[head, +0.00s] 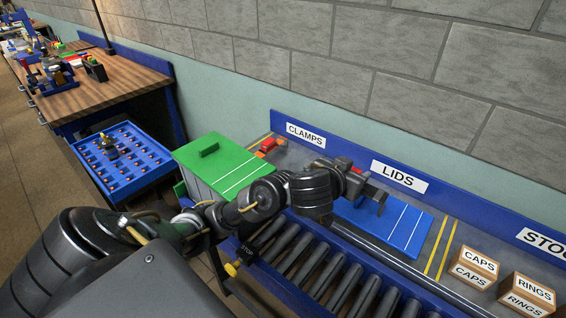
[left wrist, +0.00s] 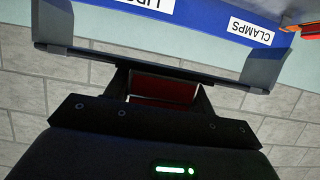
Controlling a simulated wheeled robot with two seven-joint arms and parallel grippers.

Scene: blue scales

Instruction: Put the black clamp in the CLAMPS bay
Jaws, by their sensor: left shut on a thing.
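My left gripper (head: 356,182) is shut on the black clamp (head: 378,196) and holds it up over the bench, in front of the LIDS label (head: 399,176). In the left wrist view the clamp (left wrist: 150,63) lies across the gripper (left wrist: 163,90) as a dark bar with a broad jaw at each end. A dark red piece shows between the fingers. The CLAMPS label (head: 305,134) marks the bay to the left of the held clamp. A red clamp (head: 268,147) lies there. My arm hides part of that bay. My right gripper is not in view.
A green lid (head: 228,163) on a grey bin stands left of the CLAMPS bay. A blue lid (head: 402,226) lies below the held clamp. Rollers (head: 325,277) run along the front. CAPS (head: 474,268) and RINGS (head: 527,295) boxes stand right. A blue tray (head: 120,190) stands left.

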